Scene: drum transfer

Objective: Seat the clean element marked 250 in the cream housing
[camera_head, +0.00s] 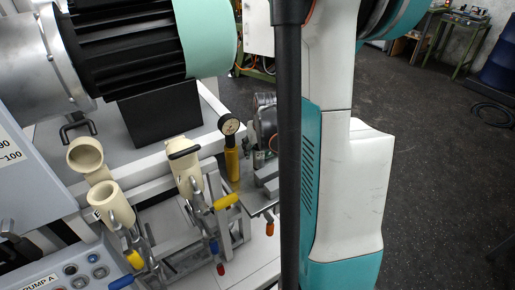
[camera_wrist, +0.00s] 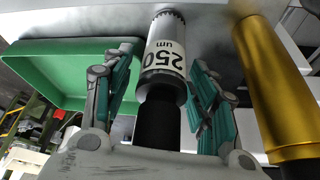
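The element marked 250 (camera_wrist: 165,62) shows in the wrist view as a metal cylinder with a "250 um" label and a dark lower part. My gripper (camera_wrist: 163,75) has its teal-padded fingers apart, one on each side of the element. Narrow gaps seem to show beside it, so I see no clear grip. Cream housing parts stand at left in the head view: one open-topped body in front (camera_head: 112,205), one behind it (camera_head: 86,157), and one with a dark bar across its top (camera_head: 185,165).
A green tray (camera_wrist: 65,55) lies left of the element, and a gold cylinder (camera_wrist: 275,90) stands close at right. A large finned motor (camera_head: 135,40) is behind. My arm blocks the middle right.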

